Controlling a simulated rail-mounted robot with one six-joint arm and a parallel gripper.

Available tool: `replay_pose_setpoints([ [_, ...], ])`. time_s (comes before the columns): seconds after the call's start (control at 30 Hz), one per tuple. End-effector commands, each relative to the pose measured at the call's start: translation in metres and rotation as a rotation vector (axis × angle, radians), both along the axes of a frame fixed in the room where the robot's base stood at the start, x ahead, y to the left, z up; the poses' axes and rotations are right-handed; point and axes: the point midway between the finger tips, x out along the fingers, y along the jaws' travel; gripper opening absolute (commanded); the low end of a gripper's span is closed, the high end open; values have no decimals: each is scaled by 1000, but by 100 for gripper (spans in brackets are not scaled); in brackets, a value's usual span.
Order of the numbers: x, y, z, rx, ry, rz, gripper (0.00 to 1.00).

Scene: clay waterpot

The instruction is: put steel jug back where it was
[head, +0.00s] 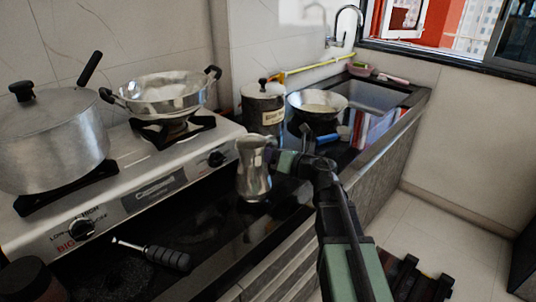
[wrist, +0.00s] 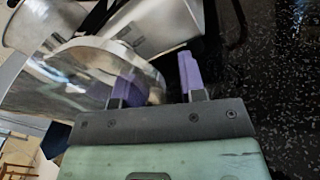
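The steel jug (head: 254,170) is upright at the dark counter, right of the stove, in the head view. I cannot tell for sure whether its base rests on the counter. My gripper (head: 277,160) is at the jug's right side, near its upper part. In the wrist view, the jug's shiny body (wrist: 75,75) fills the left side. The two purple fingertips of my gripper (wrist: 160,78) are apart there. The left finger overlaps the jug's edge, and the right finger is clear of it. Whether a finger touches the jug, and where its handle lies, is hidden.
A stove (head: 150,190) carries a lidded pot (head: 50,145) and a wok (head: 165,95). A lidded canister (head: 263,108) and a pan (head: 318,104) stand behind the jug. A sink (head: 370,95) is at the back right. A black-handled tool (head: 165,257) lies on the front counter.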

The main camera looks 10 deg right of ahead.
Motion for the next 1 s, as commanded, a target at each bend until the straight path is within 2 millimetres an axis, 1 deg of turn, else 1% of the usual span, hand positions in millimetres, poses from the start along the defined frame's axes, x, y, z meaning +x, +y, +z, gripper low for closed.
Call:
replay_pose_setpoints([
  [0.07, 0, 0, 0, 0, 0, 0, 38],
  [0.17, -1, 0, 7, 0, 0, 0, 38],
  [0.27, -14, -12, 3, 0, 0, -2, 38],
  [0.5, -61, -57, 3, 0, 0, -4, 38],
  [0.63, -79, -75, 3, 0, 0, -3, 38],
  [0.77, -87, -82, 3, 0, 0, -1, 38],
  [1.0, -87, -83, 3, 0, 0, 0, 38],
])
